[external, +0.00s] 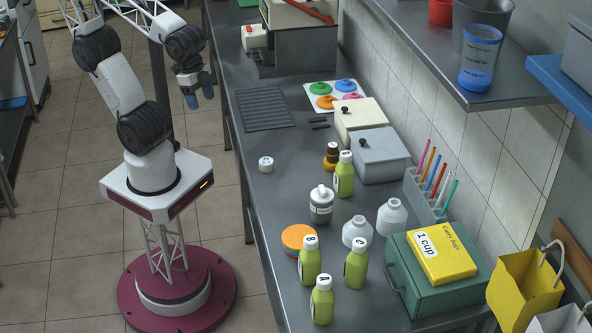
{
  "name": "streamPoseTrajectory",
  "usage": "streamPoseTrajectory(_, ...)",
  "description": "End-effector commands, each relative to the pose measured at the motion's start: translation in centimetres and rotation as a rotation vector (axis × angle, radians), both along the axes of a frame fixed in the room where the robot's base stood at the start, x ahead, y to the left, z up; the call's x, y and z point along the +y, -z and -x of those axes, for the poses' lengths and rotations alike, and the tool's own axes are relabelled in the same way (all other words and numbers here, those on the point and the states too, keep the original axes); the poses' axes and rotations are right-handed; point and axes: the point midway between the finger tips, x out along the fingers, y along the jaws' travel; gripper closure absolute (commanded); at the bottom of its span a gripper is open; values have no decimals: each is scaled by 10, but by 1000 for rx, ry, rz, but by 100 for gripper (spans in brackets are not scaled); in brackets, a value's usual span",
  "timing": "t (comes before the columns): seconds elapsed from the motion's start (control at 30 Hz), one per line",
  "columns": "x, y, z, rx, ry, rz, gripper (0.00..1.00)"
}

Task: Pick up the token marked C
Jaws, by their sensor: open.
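My gripper (199,97) has blue fingertips and hangs open and empty, pointing down, over the floor just left of the counter's back part. No token marked C can be made out. A white sheet (318,105) farther back on the counter carries several coloured round pieces: a green one (320,88), a blue one (345,86), an orange one (326,102) and a pink one (353,97). Any letters on them are too small to read. My gripper is well to the left of these pieces and touches nothing.
Green bottles with marked white caps (309,263) stand upright at the front of the grey counter (280,205). A cream box (357,116), a grey box (378,155) and a green case (415,285) line the wall side. A dark ribbed mat (264,110) lies left of the sheet.

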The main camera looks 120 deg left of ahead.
Motion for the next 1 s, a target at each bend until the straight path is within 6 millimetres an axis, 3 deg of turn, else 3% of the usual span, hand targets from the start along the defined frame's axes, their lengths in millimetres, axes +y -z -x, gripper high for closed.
streamPoseTrajectory(0.4, 0, 0, 0, 0, 0, 0, 36)
streamPoseTrajectory(0.53, 0, 0, 0, 0, 0, 0, 16)
streamPoseTrajectory(0.87, 1, 1, 0, 5, 4, -5, 16)
streamPoseTrajectory(1.0, 4, 11, -3, 36, 30, -41, 16)
